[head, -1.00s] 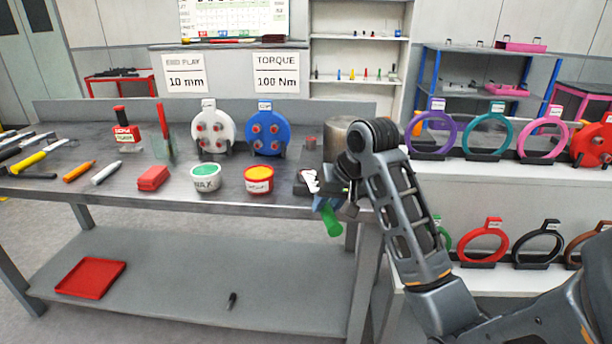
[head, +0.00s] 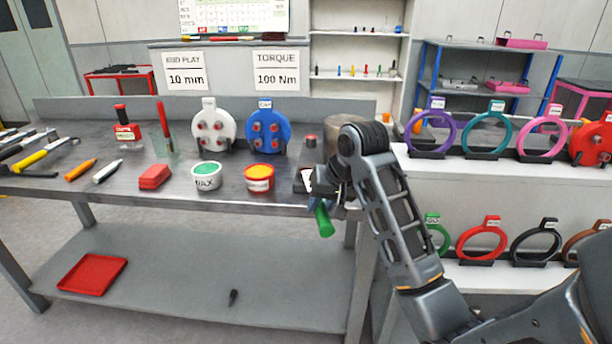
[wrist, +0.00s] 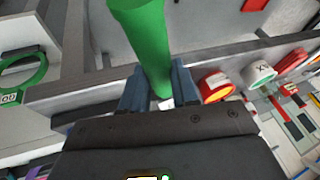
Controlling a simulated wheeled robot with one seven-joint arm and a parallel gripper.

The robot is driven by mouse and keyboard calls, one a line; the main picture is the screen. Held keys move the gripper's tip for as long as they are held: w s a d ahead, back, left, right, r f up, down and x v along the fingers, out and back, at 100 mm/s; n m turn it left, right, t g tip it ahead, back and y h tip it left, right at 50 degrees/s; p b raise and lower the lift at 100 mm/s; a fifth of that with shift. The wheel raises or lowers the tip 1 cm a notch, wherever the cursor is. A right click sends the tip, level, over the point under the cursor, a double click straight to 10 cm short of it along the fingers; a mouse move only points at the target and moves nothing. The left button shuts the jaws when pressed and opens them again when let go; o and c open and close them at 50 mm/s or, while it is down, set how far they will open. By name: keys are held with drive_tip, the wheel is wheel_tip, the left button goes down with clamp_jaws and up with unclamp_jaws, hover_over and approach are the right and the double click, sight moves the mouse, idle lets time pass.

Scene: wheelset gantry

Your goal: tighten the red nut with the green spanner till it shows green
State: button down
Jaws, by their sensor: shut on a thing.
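The green spanner (head: 323,221) is held by my gripper at the front edge of the bench, its green handle slanting down past the edge. In the wrist view the green handle (wrist: 146,40) runs up from between the two blue-grey fingers (wrist: 160,88), which are shut on it. The spanner's far end is hidden. A small red-topped piece, which looks like the red nut (head: 311,139), stands on a grey block behind my gripper. I cannot tell whether the spanner touches it. My arm hides part of this area.
A metal cylinder (head: 345,135) stands close behind my arm. A yellow-red tub (head: 259,184), a green-topped tub (head: 207,183) and a red block (head: 154,177) stand to the left on the bench (head: 120,189). Stands with coloured rings (head: 431,133) are at the right.

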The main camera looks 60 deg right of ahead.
drive_tip(key=shift+w+a+r+p, duration=0.1)
drive_tip(key=shift+w+a+p, duration=0.15)
drive_tip(key=shift+w+p, duration=0.1)
drive_tip(key=shift+s, duration=0.1)
drive_tip(key=shift+w+a+m+p, duration=0.25)
drive_tip(key=shift+w+m+p, duration=0.15)
drive_tip(key=shift+p, duration=0.1)
drive_tip(key=shift+w+h, duration=0.1)
drive_tip(key=shift+h, duration=0.2)
